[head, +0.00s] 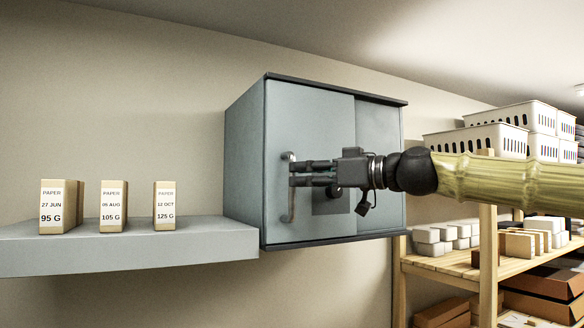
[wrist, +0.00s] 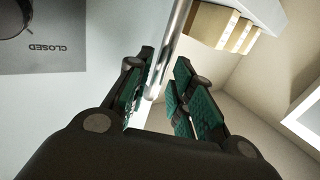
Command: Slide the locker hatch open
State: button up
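The locker (head: 245,160) is a blue-grey box on the wall. Its hatch (head: 310,115) is a flat front panel covering the left and middle of the front, with a narrower panel (head: 378,125) at the right. A vertical metal handle (head: 290,212) stands near the hatch's left edge. My gripper (head: 292,174) reaches in from the right at the handle's mid-height. In the wrist view the handle (wrist: 178,28) runs between my fingers (wrist: 165,57). The fingers are apart, with a gap on the right finger's side; contact on the left is unclear. A grey patch (wrist: 60,55) reads CLOSED.
A shelf (head: 130,262) left of the locker bears three paper boxes, including one marked 105 G (head: 113,207). A wooden rack (head: 488,255) with white crates (head: 478,138) and cartons stands at the right.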

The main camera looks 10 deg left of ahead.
aim_at(293, 212)
jog(key=shift+p+x, duration=0.5)
jog(key=shift+x, duration=1.1)
jog(key=shift+c, duration=0.5)
grip_shut()
jog(key=shift+d, duration=0.1)
